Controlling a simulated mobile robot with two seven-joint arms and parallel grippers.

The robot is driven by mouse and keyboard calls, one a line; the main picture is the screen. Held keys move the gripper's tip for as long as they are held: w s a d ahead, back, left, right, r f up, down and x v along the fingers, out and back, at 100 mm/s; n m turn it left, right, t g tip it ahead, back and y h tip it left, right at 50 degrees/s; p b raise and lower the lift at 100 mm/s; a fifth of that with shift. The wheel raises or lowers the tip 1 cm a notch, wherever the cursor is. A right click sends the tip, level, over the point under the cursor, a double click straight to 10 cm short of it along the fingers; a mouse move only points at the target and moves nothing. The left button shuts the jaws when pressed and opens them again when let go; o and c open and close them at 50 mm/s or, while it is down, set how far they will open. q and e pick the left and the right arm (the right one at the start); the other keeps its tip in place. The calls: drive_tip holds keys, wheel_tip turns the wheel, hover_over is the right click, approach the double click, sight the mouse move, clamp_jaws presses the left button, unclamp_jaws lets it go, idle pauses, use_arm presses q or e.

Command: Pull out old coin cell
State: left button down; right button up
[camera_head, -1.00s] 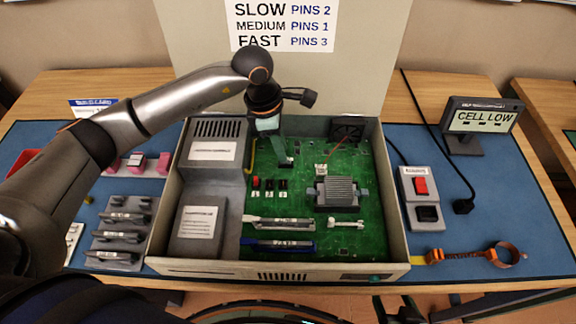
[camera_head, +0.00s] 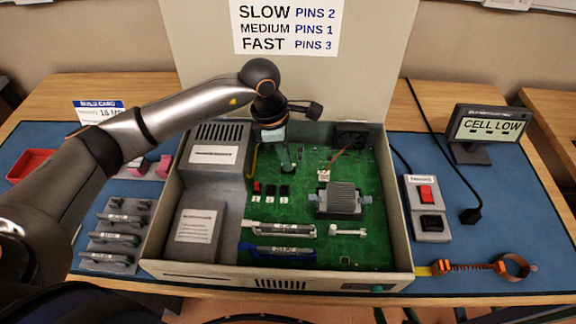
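An open computer case (camera_head: 275,279) with a green circuit board (camera_head: 300,205) stands on the blue mat. My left gripper (camera_head: 287,168) points down over the back part of the board, left of the fan (camera_head: 349,137). Its fingers look narrow and close together; I cannot tell whether they are open or hold anything. The coin cell cannot be made out; the gripper covers that part of the board. A small monitor (camera_head: 490,126) at the right reads "CELL LOW". My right gripper is not in view.
The raised lid (camera_head: 290,85) stands behind the board. A grey heatsink (camera_head: 339,198), card slots (camera_head: 280,231) and red and black jumpers (camera_head: 270,188) sit on it. A switch box (camera_head: 427,207) and orange wrist strap (camera_head: 485,267) lie right. Memory sticks (camera_head: 115,237) and a red tray (camera_head: 30,165) lie left.

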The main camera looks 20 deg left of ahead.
use_arm(q)
drive_tip(key=shift+r, duration=0.15)
drive_tip(key=shift+r+p, duration=0.9)
drive_tip(key=shift+r, duration=0.65)
drive_tip(key=shift+r, duration=0.15)
wheel_tip(320, 180, up, 5)
drive_tip(key=p, duration=0.3)
drive_tip(key=shift+r, duration=0.1)
idle(0.3)
idle(0.4)
